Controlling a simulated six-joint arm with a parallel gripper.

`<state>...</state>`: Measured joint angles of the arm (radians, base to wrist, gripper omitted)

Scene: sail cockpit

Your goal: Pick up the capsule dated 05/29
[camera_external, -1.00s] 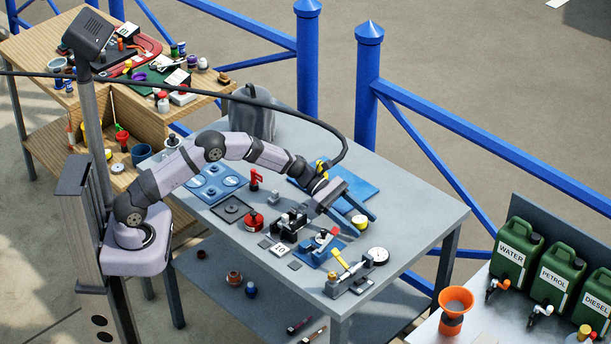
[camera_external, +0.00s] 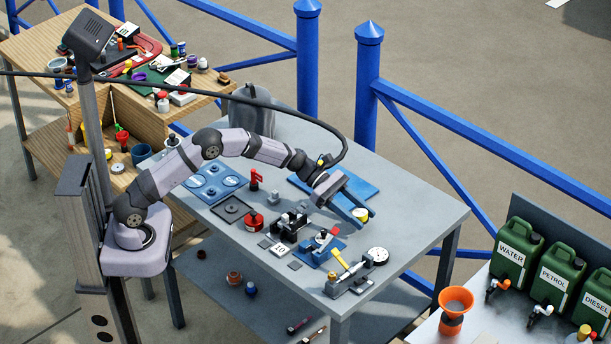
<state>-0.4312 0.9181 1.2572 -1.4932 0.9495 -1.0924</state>
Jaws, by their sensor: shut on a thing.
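The capsule sits at the fingertips, near the blue mat's (camera_external: 367,188) front right edge. Its date is too small to read. I cannot tell whether its underside still touches the table.
A white round dial (camera_external: 377,255) and a yellow-handled device (camera_external: 345,265) stand in front of the gripper. A black fixture (camera_external: 290,225) and a red round item (camera_external: 253,221) are to the left. The table's (camera_external: 425,215) right side is clear.

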